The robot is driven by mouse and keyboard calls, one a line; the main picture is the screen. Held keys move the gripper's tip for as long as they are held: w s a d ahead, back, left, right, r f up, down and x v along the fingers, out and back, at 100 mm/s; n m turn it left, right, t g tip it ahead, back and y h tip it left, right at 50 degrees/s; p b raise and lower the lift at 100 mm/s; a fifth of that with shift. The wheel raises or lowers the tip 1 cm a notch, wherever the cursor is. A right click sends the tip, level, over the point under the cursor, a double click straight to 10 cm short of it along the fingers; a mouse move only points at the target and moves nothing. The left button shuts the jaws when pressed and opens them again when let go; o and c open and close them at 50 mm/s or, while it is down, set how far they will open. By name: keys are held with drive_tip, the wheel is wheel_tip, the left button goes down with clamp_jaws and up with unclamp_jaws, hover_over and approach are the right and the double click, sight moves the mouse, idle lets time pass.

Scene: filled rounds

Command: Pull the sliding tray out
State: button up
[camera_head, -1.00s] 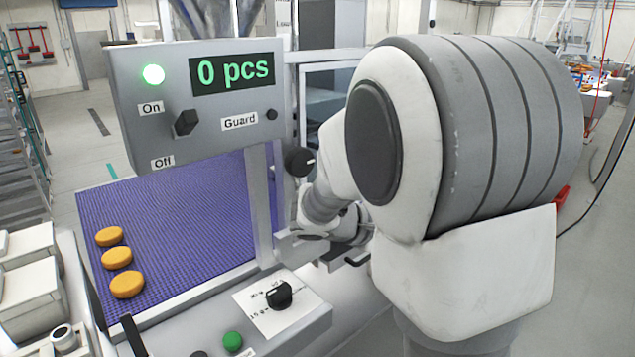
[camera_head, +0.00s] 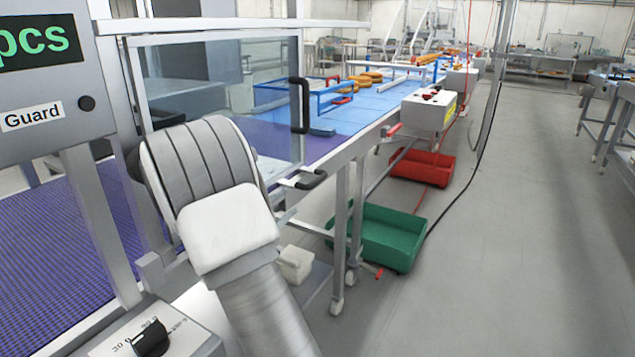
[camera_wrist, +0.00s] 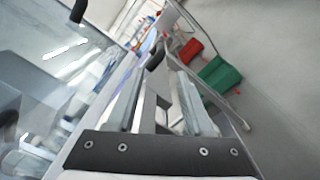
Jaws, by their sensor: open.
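A black handle (camera_head: 312,180) sticks out from the machine's side below the clear guard, with light metal beside it. It looks like the sliding tray's handle. The tray's body is mostly hidden behind the frame and my arm. In the wrist view a black handle (camera_wrist: 156,53) lies just beyond the fingertips, roughly in line with the gap. My gripper (camera_wrist: 158,85) is open, its two grey fingers on either side of an empty-looking gap. I cannot tell whether it touches the handle. In the head view my arm hides the gripper.
The clear guard (camera_head: 215,95) has an upright black handle (camera_head: 299,105) above the tray handle. A green crate (camera_head: 385,238) and a red crate (camera_head: 422,166) stand by the frame legs. A control box with a knob (camera_head: 150,338) is at the near left.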

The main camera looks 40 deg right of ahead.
sight(318, 181)
drive_tip(key=b+x, duration=0.2)
drive_tip(key=x, duration=1.3)
drive_tip(key=shift+d, duration=0.35)
clamp_jaws()
drive_tip(key=shift+f, duration=0.1)
